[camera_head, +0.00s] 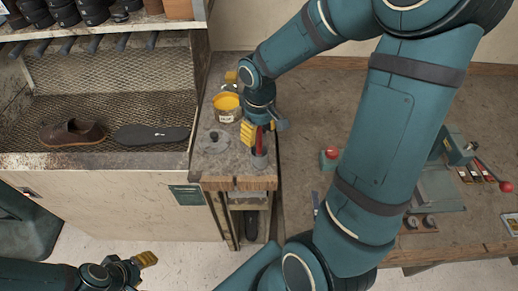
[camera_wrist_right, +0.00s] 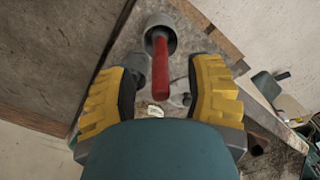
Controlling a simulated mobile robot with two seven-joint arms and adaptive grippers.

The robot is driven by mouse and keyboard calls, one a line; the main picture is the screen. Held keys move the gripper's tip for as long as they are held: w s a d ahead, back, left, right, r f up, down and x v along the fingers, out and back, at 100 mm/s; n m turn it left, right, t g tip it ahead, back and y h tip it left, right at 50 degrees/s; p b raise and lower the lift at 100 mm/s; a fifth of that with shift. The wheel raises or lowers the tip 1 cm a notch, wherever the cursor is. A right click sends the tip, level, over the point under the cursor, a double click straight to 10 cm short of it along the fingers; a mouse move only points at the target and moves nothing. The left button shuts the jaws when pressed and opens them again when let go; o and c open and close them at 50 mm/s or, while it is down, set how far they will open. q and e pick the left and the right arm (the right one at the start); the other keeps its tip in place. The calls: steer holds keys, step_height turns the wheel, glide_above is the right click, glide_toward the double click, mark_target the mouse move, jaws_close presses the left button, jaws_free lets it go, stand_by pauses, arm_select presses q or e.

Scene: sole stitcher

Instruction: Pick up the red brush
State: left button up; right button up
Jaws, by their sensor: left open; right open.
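The red brush (camera_head: 259,143) stands upright in a small grey cup (camera_head: 259,161) near the front end of the narrow side bench. In the right wrist view the red brush (camera_wrist_right: 162,68) points up toward the camera from the grey cup (camera_wrist_right: 158,22). My right gripper (camera_head: 262,131) is open over the brush. Its two yellow fingers (camera_wrist_right: 160,95) stand on either side of the handle, with a visible gap on each side. The brush's lower end is hidden in the cup. My left gripper (camera_head: 146,260) is open and empty at the lower left, far from the brush.
A yellow-topped can (camera_head: 227,106) and a grey lid-like piece (camera_head: 213,141) stand left of the cup. A rack with a brown shoe (camera_head: 72,133) and dark sole (camera_head: 152,135) is further left. The workbench (camera_head: 330,100) lies right, beneath my right arm.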

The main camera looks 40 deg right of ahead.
steer(key=shift+f, duration=0.85)
steer(key=shift+o, duration=0.3)
jaws_close()
